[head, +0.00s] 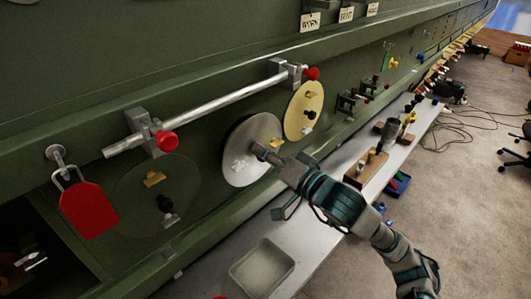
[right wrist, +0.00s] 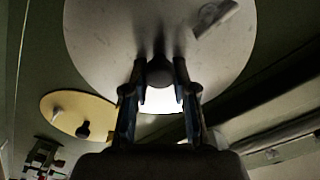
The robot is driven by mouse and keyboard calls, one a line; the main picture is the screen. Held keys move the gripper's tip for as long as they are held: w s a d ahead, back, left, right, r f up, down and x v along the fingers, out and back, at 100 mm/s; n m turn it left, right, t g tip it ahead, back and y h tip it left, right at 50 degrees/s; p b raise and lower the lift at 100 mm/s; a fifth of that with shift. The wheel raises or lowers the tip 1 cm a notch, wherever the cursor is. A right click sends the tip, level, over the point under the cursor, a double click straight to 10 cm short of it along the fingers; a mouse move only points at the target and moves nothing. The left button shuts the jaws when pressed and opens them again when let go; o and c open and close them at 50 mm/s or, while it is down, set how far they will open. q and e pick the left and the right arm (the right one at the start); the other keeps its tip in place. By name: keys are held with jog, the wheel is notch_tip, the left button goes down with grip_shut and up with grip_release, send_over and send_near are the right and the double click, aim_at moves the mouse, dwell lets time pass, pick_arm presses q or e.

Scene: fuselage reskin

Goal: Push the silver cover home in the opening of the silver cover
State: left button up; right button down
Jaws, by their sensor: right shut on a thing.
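The silver cover (head: 236,146) is a round metal disc against the green fuselage wall, left of and below the yellow cover. It also fills the top of the right wrist view (right wrist: 100,40). My right gripper (head: 263,151) reaches it from the lower right. In the right wrist view its two fingers (right wrist: 160,76) are shut on the dark knob of the silver cover. A small pale fitting (head: 240,165) is on the disc's face. The opening is hidden behind the disc, and I cannot tell whether the disc lies flush. My left gripper is out of view.
The yellow cover (head: 304,108) sits close at the upper right. A green round cover (head: 135,197) and a red tag (head: 88,212) are to the left. A metal rail (head: 225,99) with red knobs runs above. A grey tray (head: 262,270) and wooden block (head: 358,178) are below.

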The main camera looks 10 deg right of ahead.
aim_at(257, 173)
jog(key=shift+x, duration=1.45)
jog(key=c, duration=0.8)
grip_release()
jog(key=shift+a, duration=0.1)
jog(key=shift+c, duration=0.2)
jog(key=shift+b+v, duration=0.6)
jog(key=shift+v, duration=0.65)
jog(key=v, duration=0.2)
jog(key=shift+s, duration=0.2)
